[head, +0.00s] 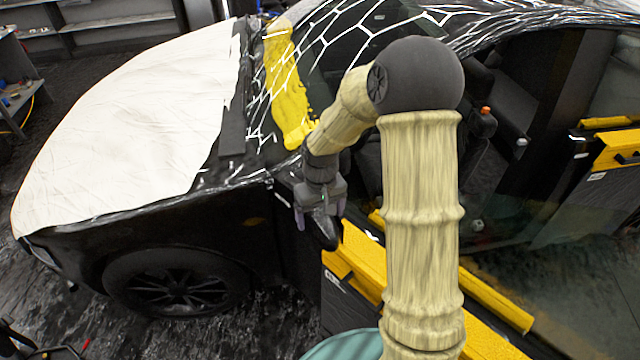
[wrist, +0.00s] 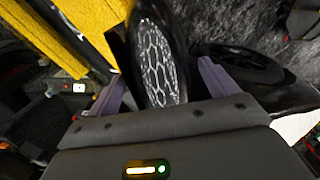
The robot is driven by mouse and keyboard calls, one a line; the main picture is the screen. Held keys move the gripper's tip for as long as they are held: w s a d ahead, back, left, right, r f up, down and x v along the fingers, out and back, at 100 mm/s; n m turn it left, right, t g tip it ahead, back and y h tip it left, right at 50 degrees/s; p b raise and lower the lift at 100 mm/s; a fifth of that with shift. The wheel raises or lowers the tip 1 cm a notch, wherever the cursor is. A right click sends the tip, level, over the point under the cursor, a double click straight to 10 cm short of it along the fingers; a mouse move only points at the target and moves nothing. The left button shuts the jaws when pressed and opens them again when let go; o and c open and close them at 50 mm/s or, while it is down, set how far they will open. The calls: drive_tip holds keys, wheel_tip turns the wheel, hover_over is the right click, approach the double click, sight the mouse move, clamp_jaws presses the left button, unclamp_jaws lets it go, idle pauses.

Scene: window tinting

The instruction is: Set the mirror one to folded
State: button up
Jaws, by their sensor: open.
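The side mirror (head: 326,234) is a dark, rounded housing on the black car, near the front corner of the door window. In the wrist view its glass (wrist: 162,65) reflects a pale honeycomb pattern. My gripper (head: 321,214) is over the mirror, partly covering it in the head view. In the wrist view my gripper (wrist: 160,82) is open, with one purple-grey finger on each side of the mirror and gaps visible. I cannot tell whether either finger touches it. The mirror's hinge is hidden, and its fold angle is unclear.
A white cover (head: 135,110) lies over the car's hood. A front wheel (head: 178,283) is below left. Dark floor is open at the left.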

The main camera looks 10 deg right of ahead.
wheel_tip(320, 180, up, 16)
drive_tip(key=b, duration=0.2)
idle(0.5)
drive_tip(key=s+d+f+m+t, duration=0.2)
drive_tip(key=s+f, duration=0.8)
drive_tip(key=s, duration=0.4)
drive_tip(key=shift+s+d+f+m+t, duration=0.2)
drive_tip(key=shift+d+f+m+t, duration=0.05)
drive_tip(key=shift+d+m+t, duration=0.1)
drive_tip(key=shift+w, duration=0.1)
drive_tip(key=shift+s+d, duration=0.1)
drive_tip(key=shift+s, duration=0.1)
drive_tip(key=shift+w, duration=0.1)
